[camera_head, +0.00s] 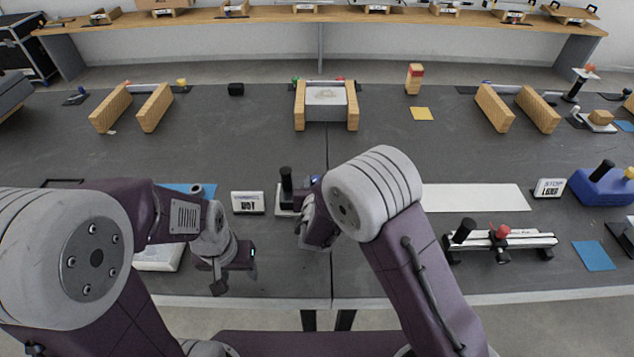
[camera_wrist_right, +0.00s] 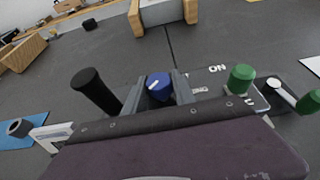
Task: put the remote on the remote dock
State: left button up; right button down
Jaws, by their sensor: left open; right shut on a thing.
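I cannot make out a clear remote or remote dock in either view. My right gripper (camera_head: 310,205) is at a small panel (camera_head: 284,213) near the middle of the table. In the right wrist view its two fingers (camera_wrist_right: 158,86) are closed on either side of a blue knob (camera_wrist_right: 159,87) with a white mark. The blue knob also shows in the head view (camera_head: 315,180). My left gripper (camera_head: 235,272) is open, left of the panel and near the table's front edge, with nothing visible between its fingers. A white flat object (camera_head: 160,257) is partly hidden behind my left arm.
A black upright handle (camera_wrist_right: 96,91) stands left of the knob, and green knobs (camera_wrist_right: 241,78) stand to its right. A white strip (camera_head: 475,197) and a slider rail (camera_head: 500,240) lie to the right. Wooden blocks (camera_head: 155,107) stand farther back.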

jog(key=shift+f, duration=0.1)
jog(key=c, duration=1)
grip_release()
jog(key=shift+s+r, duration=0.15)
jog(key=shift+r, duration=0.2)
jog(key=v, duration=1.1)
jog(key=shift+s, duration=0.4)
